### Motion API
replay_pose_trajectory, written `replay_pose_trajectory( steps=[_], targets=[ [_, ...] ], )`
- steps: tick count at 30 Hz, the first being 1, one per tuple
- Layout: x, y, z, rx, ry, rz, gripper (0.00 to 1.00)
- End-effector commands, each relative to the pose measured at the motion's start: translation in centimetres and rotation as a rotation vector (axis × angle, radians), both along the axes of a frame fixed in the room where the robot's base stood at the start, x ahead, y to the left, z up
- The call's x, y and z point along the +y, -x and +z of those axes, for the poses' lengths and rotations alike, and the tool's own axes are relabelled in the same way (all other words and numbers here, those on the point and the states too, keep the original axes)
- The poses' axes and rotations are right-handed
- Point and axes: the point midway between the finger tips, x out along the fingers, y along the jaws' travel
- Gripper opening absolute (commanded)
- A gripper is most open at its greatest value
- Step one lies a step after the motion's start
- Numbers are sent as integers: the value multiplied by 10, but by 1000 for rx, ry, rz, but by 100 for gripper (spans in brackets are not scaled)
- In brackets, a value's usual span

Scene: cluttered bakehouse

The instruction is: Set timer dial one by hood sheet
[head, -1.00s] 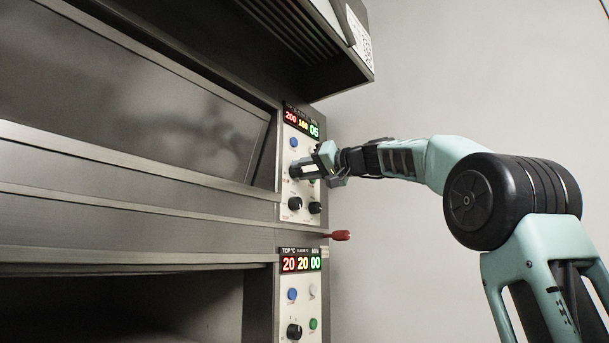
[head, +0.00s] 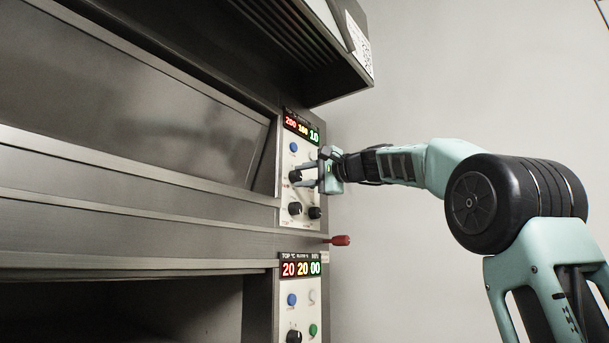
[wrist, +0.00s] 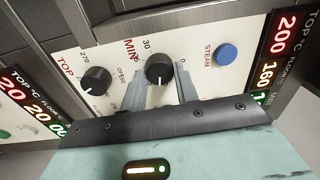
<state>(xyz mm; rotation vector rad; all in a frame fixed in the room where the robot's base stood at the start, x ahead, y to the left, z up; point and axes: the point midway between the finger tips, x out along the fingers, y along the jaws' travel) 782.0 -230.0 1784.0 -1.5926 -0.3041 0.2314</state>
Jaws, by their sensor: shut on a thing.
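The upper deck's timer dial (wrist: 159,68) is a black knob marked MIN, with 30 and 0 on its scale. It also shows in the head view (head: 295,176). My gripper (wrist: 162,82) is shut on this dial, one finger on each side. In the head view my gripper (head: 308,176) reaches the panel from the right. The upper display (head: 302,128) shows red and yellow figures and a green 10. The hood sheet (head: 359,40) is a white printed sheet at the hood's right end; its print is too small to read.
A blue steam button (wrist: 226,54) and a TOP dial (wrist: 95,80) flank the timer dial. A red-tipped handle (head: 340,240) sticks out below the upper panel. The lower display (head: 301,264) reads 20 20 00. The hood (head: 300,50) overhangs above. Bare wall lies to the right.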

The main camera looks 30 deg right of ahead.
Motion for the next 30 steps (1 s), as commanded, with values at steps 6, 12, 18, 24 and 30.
replay_pose_trajectory(
  steps=[6,12,18,24,30],
  targets=[
    [-1,0,0,71,-191,-3,7],
    [-1,0,0,136,-371,-3,7],
    [0,0,0,201,-549,-3,7],
    [0,0,0,267,-727,-3,7],
    [1,1,0,332,-906,-3,7]
  ],
)
